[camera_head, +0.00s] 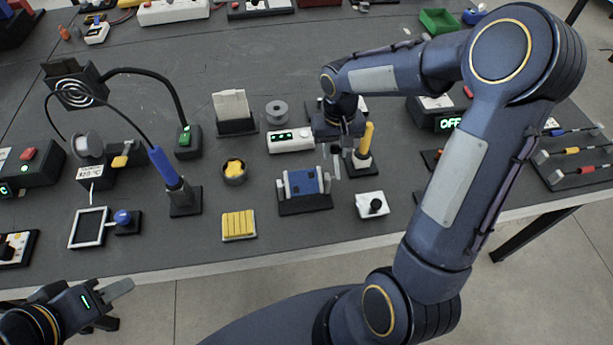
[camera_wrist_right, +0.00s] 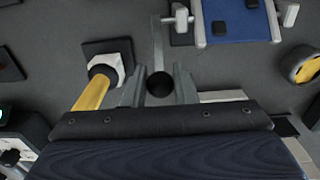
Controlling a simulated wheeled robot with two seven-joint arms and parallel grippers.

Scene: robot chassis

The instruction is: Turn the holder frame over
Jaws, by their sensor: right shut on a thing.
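The holder frame (camera_head: 304,182) stands on a dark base near the table's front, with a blue board in it. A pale knob sits at its right end. In the right wrist view its blue board (camera_wrist_right: 238,22) and pale knob (camera_wrist_right: 181,19) show at the top. My right gripper (camera_head: 336,170) is just right of the frame, apart from the blue board. In the wrist view its fingers (camera_wrist_right: 159,90) are shut on a dark round-ended thing (camera_wrist_right: 160,84); what this is I cannot tell. My left gripper (camera_head: 118,290) is low at the left, away from the frame; its opening is unclear.
A yellow-handled tool (camera_head: 365,139) stands in a holder close right of my right gripper. A white box with a green display (camera_head: 290,140) is behind the frame. A yellow block (camera_head: 238,225) and a white box with a black knob (camera_head: 372,205) flank it in front.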

